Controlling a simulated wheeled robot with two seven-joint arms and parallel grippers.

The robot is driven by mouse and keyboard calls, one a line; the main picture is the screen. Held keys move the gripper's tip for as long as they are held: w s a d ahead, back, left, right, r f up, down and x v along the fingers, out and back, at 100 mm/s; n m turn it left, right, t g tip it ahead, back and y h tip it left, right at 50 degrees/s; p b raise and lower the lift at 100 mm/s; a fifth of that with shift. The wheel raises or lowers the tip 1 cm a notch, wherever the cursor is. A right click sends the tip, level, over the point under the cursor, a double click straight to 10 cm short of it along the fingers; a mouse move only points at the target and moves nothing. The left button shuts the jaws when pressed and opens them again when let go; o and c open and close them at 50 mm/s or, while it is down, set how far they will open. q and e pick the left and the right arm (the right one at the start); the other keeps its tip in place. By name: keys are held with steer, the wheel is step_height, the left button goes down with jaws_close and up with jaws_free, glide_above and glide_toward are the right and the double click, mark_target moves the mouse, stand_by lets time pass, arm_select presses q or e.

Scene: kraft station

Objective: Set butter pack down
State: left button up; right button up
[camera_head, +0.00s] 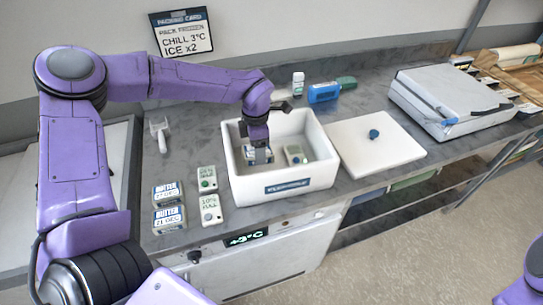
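My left gripper (262,155) reaches down into the white insulated box (285,189) on the counter. A small white and dark-labelled pack, apparently a butter pack (250,152), is at its fingers, low in the left part of the box. The fingers partly hide the pack, and I cannot tell whether they are closed on it or whether it touches the floor. Two more butter packs, one behind (167,193) and one in front (169,219), lie left of the box. My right gripper is out of view.
A pale carton (295,155) lies in the box, right of the gripper. Two cartons, (207,179) and (210,209), lie left outside. The white lid (376,143) with a dark knob lies right of the box.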

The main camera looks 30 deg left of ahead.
arm_select(q)
steer(key=shift+w+a+f+b, duration=0.15)
steer(key=shift+w+f+b, duration=0.05)
steer(key=shift+w+f, duration=0.25)
steer(key=shift+w+a+f+b, duration=0.15)
steer(key=shift+w+f, duration=0.15)
steer(key=shift+f, duration=0.2)
steer(key=f+b, duration=0.1)
steer(key=b, duration=0.1)
steer(key=f+b, duration=0.1)
steer(key=f, duration=0.1)
steer(key=shift+s+f+b, duration=0.1)
steer(key=shift+s+b, duration=0.25)
steer(key=shift+s, duration=0.05)
steer(key=shift+w+p, duration=0.3)
steer(key=shift+w, duration=0.05)
steer(key=o, duration=1.2)
steer(key=shift+o, duration=0.8)
steer(key=shift+s, duration=0.2)
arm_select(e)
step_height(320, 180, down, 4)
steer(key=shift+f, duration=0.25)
arm_select(q)
steer(key=shift+r, duration=0.25)
step_height(320, 180, up, 12)
steer(key=shift+f+b, duration=0.1)
steer(key=shift+b, duration=0.7)
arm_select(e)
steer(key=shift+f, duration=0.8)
